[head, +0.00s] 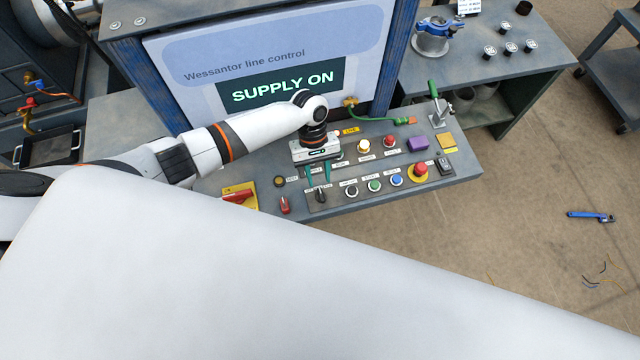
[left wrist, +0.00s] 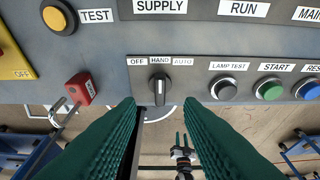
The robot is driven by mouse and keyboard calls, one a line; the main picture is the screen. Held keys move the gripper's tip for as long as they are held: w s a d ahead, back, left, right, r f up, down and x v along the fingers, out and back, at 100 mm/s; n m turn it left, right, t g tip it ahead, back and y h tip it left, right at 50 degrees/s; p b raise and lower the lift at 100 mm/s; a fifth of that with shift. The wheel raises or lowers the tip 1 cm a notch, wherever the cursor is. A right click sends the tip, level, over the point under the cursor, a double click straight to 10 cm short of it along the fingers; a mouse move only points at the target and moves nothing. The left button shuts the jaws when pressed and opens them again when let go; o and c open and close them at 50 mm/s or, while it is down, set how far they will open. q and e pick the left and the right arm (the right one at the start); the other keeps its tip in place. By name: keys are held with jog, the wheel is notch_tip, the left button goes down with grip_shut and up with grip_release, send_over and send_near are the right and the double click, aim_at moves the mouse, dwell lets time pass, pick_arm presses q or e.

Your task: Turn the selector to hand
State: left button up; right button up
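The selector (left wrist: 158,88) is a black knob under a label strip reading OFF, HAND and AUTO. Its grip stands vertical, in line with the middle word HAND (left wrist: 160,61). In the head view the selector (head: 320,195) is on the front part of the sloping console. My left gripper (head: 318,172) is just above and behind it there, with its two green fingers apart. In the left wrist view the open fingers (left wrist: 162,130) lie either side of the knob's line, with nothing between them; contact cannot be seen.
A red padlock-like tag (left wrist: 82,88) hangs left of the selector. The lamp test button (left wrist: 223,87) and a green start button (left wrist: 268,88) are to its right. A red mushroom button (head: 419,172) stands farther right. The screen (head: 280,85) behind reads SUPPLY ON.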

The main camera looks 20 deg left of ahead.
pick_arm(q)
jog(key=v, duration=0.6)
jog(key=shift+r, duration=0.35)
